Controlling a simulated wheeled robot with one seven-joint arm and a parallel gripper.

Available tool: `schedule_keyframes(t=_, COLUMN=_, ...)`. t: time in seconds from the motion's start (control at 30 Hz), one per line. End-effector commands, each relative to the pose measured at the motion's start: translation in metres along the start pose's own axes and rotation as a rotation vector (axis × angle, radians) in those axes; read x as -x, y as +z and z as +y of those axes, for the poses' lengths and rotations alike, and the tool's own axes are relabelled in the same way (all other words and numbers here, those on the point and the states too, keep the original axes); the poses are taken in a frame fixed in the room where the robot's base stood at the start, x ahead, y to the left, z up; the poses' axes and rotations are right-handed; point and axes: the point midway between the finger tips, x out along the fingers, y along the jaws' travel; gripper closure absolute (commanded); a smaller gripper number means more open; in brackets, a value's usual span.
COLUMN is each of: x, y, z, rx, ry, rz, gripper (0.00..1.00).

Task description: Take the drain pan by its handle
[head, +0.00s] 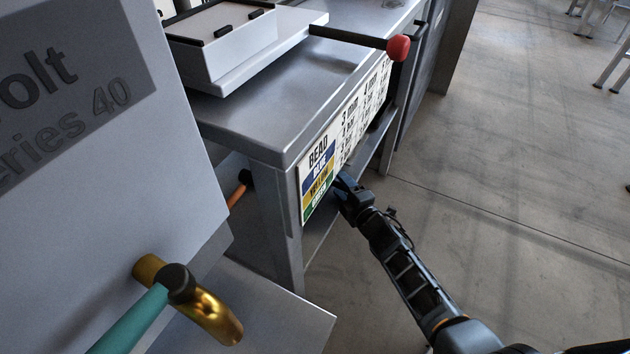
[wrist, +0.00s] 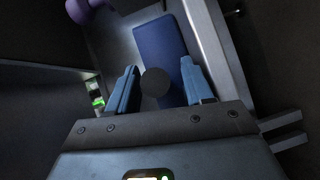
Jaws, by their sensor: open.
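In the wrist view a flat blue piece (wrist: 160,45) lies ahead of my gripper, with a dark round piece (wrist: 155,82) in front of it. These may be the drain pan and the end of its handle, but I cannot tell for sure. My gripper (wrist: 160,86) is open, one finger on each side of the dark round piece, with gaps on both sides. In the head view my gripper (head: 347,190) is beside the bench's lettered front panel, its fingertips partly hidden. No pan shows in the head view.
The steel bench (head: 270,118) has a lettered panel (head: 320,180) on its front and a lever with a red knob (head: 398,47) above.

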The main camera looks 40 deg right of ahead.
Motion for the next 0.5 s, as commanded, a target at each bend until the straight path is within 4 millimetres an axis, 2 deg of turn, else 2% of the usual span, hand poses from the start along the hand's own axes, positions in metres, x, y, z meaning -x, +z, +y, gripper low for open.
schedule_keyframes(t=0.07, x=0.0001, y=0.0000, z=0.0001, rx=0.000, ry=0.000, rz=0.000, gripper=0.55)
schedule_keyframes(t=0.5, x=0.0003, y=0.0000, z=0.0000, rx=0.001, ry=0.000, rz=0.000, gripper=0.97)
